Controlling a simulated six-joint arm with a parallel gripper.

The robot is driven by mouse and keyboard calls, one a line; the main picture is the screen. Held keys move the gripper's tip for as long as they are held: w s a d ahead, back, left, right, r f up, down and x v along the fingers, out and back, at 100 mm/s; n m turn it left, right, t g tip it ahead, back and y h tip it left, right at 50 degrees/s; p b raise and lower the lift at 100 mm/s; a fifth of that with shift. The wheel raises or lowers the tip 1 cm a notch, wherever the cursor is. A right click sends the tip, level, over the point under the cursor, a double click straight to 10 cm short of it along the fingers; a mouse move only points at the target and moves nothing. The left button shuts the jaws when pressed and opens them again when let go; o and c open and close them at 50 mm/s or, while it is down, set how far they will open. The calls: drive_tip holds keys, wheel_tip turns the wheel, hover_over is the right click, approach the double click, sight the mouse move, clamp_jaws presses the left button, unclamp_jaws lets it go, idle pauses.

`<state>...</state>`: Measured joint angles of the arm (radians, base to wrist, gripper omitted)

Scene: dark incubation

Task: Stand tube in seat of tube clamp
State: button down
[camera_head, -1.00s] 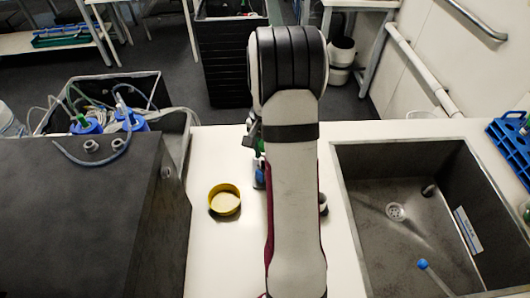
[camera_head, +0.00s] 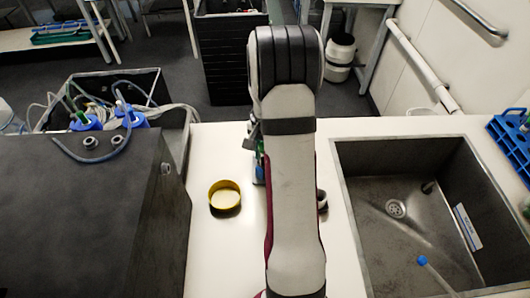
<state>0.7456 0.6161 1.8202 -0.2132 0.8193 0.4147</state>
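My arm stands upright across the middle of the view and hides most of the work spot behind it. Part of my gripper (camera_head: 252,137) shows at the arm's left edge; its fingertips are hidden. A small green and blue thing (camera_head: 260,165) shows just below it, partly behind my arm; it may be the tube with the tube clamp, but I cannot tell them apart. I cannot see whether the gripper holds anything, or whether the tube is upright in a seat.
A yellow round dish (camera_head: 225,196) stands on the white bench (camera_head: 220,260) left of my arm. A small round thing (camera_head: 322,198) peeks out at the arm's right. A dark box (camera_head: 90,220) fills the left. A sink (camera_head: 400,160) lies right, with a blue rack (camera_head: 512,145) beyond.

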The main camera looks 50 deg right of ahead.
drive_tip(key=shift+c, duration=1.9)
unclamp_jaws()
drive_tip(key=shift+c, duration=0.6)
drive_tip(key=shift+r, duration=2.95)
